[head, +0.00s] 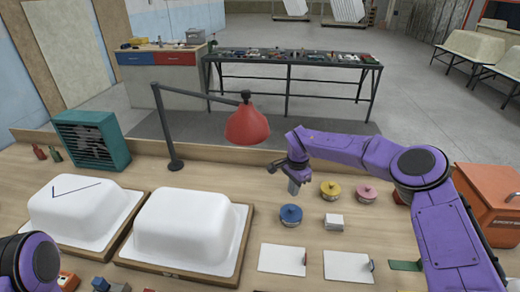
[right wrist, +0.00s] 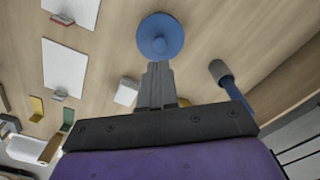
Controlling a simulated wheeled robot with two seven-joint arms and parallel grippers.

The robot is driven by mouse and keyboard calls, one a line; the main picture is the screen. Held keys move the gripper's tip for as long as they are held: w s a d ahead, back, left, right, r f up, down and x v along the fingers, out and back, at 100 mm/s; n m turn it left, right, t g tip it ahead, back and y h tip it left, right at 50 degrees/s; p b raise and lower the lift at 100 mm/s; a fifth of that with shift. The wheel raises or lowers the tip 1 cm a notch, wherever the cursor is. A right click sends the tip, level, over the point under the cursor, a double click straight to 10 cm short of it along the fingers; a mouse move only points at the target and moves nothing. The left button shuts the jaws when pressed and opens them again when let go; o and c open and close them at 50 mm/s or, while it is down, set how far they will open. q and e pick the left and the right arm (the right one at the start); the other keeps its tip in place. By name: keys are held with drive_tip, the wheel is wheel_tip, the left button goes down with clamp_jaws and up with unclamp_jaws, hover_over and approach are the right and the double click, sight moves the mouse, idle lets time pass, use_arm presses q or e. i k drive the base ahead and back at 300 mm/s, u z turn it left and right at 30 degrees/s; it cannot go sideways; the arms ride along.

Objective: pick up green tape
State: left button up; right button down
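No roll that is clearly green tape shows. A flat dark green piece (head: 405,265) lies at the right front of the bench, partly behind my right arm; I cannot tell if it is the tape. A small green piece (right wrist: 67,121) shows at the left of the right wrist view. My right gripper (head: 294,188) points down above the bench, behind the blue round item (head: 290,215). In the right wrist view its fingers (right wrist: 157,68) are together with nothing seen between them, and the blue round item (right wrist: 160,36) shows beyond the tips. My left gripper is out of view.
Yellow (head: 330,190) and pink (head: 366,193) round items stand right of my right gripper. A small white block (head: 333,221) and white sheets (head: 282,259) lie in front. A red lamp (head: 246,126) and white tub shells (head: 183,225) stand to the left. An orange box (head: 490,200) is at right.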

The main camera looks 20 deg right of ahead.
sight(406, 264)
drive_tip(key=k, duration=1.5)
